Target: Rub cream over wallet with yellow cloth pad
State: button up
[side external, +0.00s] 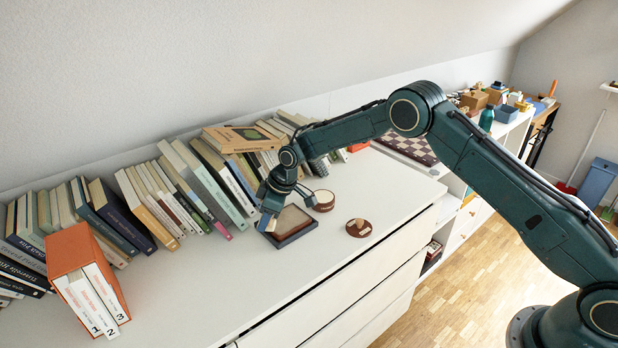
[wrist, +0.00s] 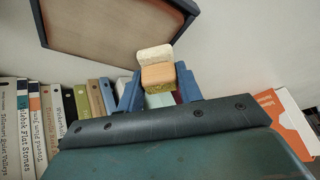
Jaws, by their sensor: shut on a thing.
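My gripper (side external: 266,221) is at the left end of a dark blue tray (side external: 296,237) on the white cabinet top. In the wrist view its blue fingers (wrist: 159,74) are shut on a wood-backed pad with a pale yellow face (wrist: 155,54). A flat brown piece, apparently the wallet (side external: 290,219), lies inside the tray. It fills much of the upper wrist view (wrist: 120,28), inside the tray's dark rim. The pad appears beside the tray's edge; I cannot tell whether it touches anything. A round brown dish with a pale, cream-like top (side external: 323,199) stands behind the tray.
A round brown disc with a small tan piece on it (side external: 358,227) lies right of the tray. Leaning books (side external: 190,190) line the wall behind. An orange slipcase of books (side external: 85,275) stands at the left. The front cabinet top is clear.

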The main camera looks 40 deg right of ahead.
jog(key=shift+d+r, duration=0.1)
jog(key=shift+r, duration=3.9)
